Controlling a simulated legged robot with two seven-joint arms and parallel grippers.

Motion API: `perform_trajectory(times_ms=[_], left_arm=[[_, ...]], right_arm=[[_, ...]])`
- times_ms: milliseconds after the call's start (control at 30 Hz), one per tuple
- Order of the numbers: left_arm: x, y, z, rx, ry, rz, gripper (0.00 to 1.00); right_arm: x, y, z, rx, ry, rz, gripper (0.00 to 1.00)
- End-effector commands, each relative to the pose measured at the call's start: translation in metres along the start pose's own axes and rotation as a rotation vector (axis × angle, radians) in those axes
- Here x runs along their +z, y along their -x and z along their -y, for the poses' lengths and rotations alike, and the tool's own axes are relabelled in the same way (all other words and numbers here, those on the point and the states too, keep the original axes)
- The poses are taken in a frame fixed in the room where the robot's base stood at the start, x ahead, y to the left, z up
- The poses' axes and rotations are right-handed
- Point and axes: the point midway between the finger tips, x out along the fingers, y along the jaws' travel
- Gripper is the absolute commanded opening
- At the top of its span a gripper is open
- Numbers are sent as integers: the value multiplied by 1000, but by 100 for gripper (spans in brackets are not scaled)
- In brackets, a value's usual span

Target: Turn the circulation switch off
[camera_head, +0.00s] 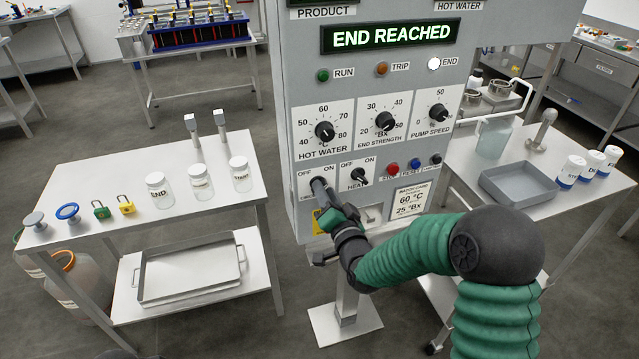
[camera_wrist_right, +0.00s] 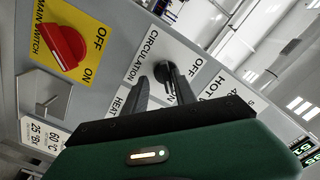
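The circulation switch (camera_wrist_right: 162,72) is a small black rotary knob on a white plate lettered CIRCULATION, with OFF beside it in the right wrist view. In the head view its plate (camera_head: 304,178) shows OFF and ON, and my gripper hides most of the knob. My right gripper (camera_wrist_right: 160,84) points at the panel, its two dark fingers apart at the knob. One finger is close beside the knob; a gap shows on the other side. I cannot tell whether either touches it. It also shows in the head view (camera_head: 321,187). My left gripper is not in view.
The black heat switch (camera_head: 358,176) is just right of the gripper. The red main switch (camera_wrist_right: 62,46) is on a yellow plate nearby. Red, blue and black buttons (camera_head: 414,164) sit further right. The display (camera_head: 391,36) reads END REACHED. A table with jars (camera_head: 200,182) stands left.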

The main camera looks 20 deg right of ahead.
Motion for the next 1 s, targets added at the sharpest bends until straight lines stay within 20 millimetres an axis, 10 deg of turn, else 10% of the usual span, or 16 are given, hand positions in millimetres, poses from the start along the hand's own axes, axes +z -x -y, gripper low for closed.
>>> perform_trajectory(times_ms=[167, 433, 1000], left_arm=[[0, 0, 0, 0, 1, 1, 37], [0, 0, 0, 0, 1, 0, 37], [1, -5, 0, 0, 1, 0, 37]], right_arm=[[1, 0, 1, 0, 2, 1, 33], [1, -3, -1, 1, 0, 3, 0], [-1, -2, -2, 1, 50, -5, 0]])
